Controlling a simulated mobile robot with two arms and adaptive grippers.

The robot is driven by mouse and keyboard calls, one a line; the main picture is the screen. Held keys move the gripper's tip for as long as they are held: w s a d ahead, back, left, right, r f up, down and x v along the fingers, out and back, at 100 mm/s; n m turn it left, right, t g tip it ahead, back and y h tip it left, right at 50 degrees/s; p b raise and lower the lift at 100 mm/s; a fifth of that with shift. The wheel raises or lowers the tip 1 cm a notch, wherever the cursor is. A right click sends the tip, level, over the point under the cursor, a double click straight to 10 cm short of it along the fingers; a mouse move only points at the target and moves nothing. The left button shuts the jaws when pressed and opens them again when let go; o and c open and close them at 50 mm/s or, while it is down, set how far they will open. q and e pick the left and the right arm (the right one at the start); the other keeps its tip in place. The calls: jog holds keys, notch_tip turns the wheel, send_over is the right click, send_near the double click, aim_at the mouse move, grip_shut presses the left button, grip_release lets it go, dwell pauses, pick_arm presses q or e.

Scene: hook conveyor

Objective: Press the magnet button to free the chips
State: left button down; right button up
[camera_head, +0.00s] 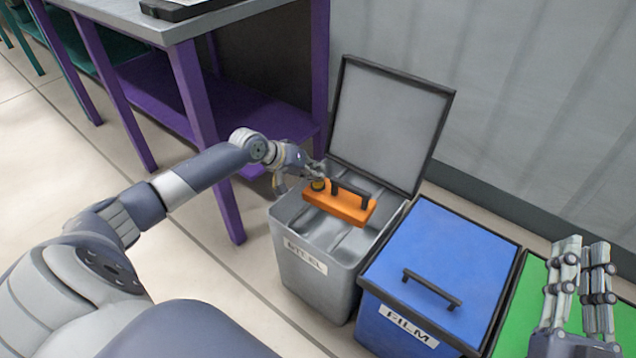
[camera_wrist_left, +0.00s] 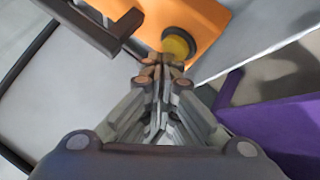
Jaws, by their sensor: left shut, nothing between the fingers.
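The orange magnet block (camera_head: 345,206) with a black handle (camera_head: 351,190) sits over the open grey metal bin (camera_head: 310,244). Its yellow round button (camera_head: 318,185) is at its left end. My left gripper (camera_head: 318,172) is shut and empty, with its tips right at the button. In the left wrist view the gripper (camera_wrist_left: 160,68) points at the yellow button (camera_wrist_left: 179,43) on the orange block (camera_wrist_left: 205,22); whether it touches or presses it I cannot tell. No chips can be made out. My right gripper (camera_head: 585,262) is over the green bin, its fingers upright.
The grey bin's lid (camera_head: 385,120) stands open behind it. A closed blue bin (camera_head: 445,250) labelled FILM stands to its right, then a green bin (camera_head: 532,290). A purple-legged table (camera_head: 195,90) stands at the left, close to my left arm. A wall is behind.

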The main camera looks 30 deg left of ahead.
pick_arm(q)
jog(key=shift+f, duration=0.25)
pick_arm(e)
jog(key=shift+s+a, duration=0.1)
pick_arm(q)
jog(key=shift+s+f, duration=0.1)
jog(key=shift+f, duration=0.2)
dwell(1.0)
pick_arm(e)
jog(key=shift+f, duration=0.1)
pick_arm(q)
jog(key=shift+r, duration=0.2)
jog(key=shift+r+p, duration=0.45)
jog(key=shift+p, duration=0.35)
jog(key=shift+r+p, duration=0.25)
jog(key=shift+p, duration=0.1)
pick_arm(e)
notch_tip(320, 180, down, 10)
jog(key=d+g+h, duration=0.1)
jog(key=g, duration=0.5)
jog(key=shift+w+d+f+h, duration=0.25)
jog(key=shift+w+h, duration=0.05)
jog(key=shift+h, duration=0.1)
jog(key=shift+a+r, duration=0.1)
jog(key=shift+r, duration=0.05)
